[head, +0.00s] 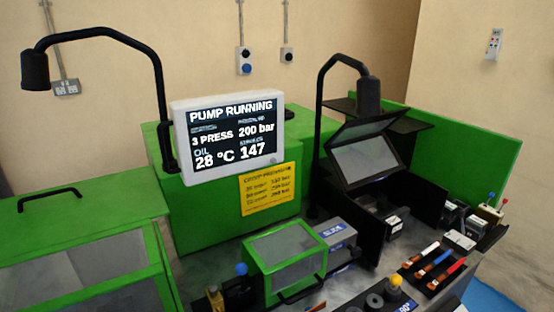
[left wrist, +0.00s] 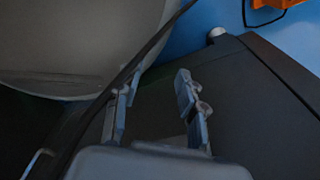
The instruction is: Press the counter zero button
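A white-framed display (head: 228,135) on the green machine reads PUMP RUNNING, 3 PRESS, 200 bar, oil 28 °C and a count of 147. I cannot make out a button labelled counter zero in either view. My left gripper (left wrist: 157,105) shows in the left wrist view with its two fingers apart and nothing between them. It is over a dark flat surface, beside a large grey rounded part. Neither gripper shows in the head view, and my right gripper is not seen.
A green-framed guard (head: 285,252) stands in front of the display, with a blue-knobbed lever (head: 241,270) at its left. Black lamp arms rise on both sides. Coloured-handled tools (head: 434,264) lie at right. A control box with a blue button (head: 245,62) hangs on the wall.

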